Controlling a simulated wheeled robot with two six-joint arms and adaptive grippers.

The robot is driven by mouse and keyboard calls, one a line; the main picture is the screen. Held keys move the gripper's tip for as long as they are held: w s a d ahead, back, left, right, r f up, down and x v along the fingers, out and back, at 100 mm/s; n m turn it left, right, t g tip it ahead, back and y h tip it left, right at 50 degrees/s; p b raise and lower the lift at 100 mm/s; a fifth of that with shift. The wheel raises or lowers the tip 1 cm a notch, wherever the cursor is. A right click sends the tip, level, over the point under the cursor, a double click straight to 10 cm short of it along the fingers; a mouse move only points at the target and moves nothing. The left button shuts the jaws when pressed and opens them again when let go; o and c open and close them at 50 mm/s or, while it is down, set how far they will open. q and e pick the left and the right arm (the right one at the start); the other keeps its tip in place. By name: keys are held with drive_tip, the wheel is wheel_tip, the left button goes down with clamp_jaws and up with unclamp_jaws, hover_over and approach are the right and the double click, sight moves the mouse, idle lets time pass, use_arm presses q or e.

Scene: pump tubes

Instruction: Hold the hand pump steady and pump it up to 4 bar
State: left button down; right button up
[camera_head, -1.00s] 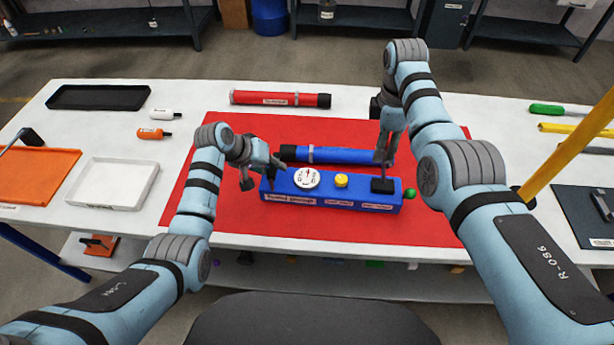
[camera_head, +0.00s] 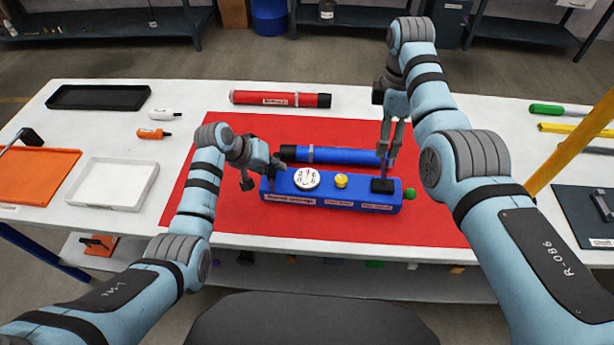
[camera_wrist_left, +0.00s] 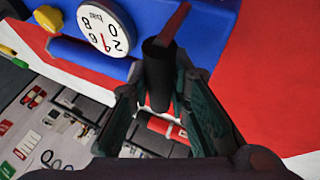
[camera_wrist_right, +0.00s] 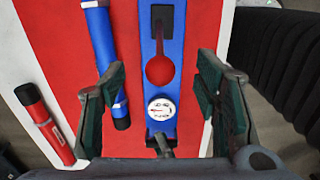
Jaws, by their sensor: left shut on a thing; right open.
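The hand pump (camera_head: 315,203) is a long blue box lying on the red mat. On its top are a white gauge (camera_head: 307,179), a yellow knob (camera_head: 341,181) and a black pad (camera_head: 382,187). My left gripper (camera_head: 263,178) is at the pump's left end, shut on a dark upright handle (camera_wrist_left: 158,75). The gauge (camera_wrist_left: 105,27) also shows in the left wrist view, but its exact reading is unclear. My right gripper (camera_head: 392,150) is open above the pad end. In the right wrist view a red round knob (camera_wrist_right: 160,71) shows between pad and gauge; its height is unclear.
A blue cylinder (camera_head: 330,155) lies behind the pump and a red cylinder (camera_head: 275,98) farther back. A white tray (camera_head: 112,183), an orange tray (camera_head: 35,176) and a black tray (camera_head: 98,97) stand to the left. The red mat (camera_head: 250,225) is clear in front of the pump.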

wheel_tip(320, 180, up, 3)
drive_tip(key=shift+r, duration=0.15)
use_arm(q)
drive_tip(key=c, duration=1.4)
unclamp_jaws()
drive_tip(key=shift+c, duration=0.2)
use_arm(e)
drive_tip(key=shift+a, duration=0.1)
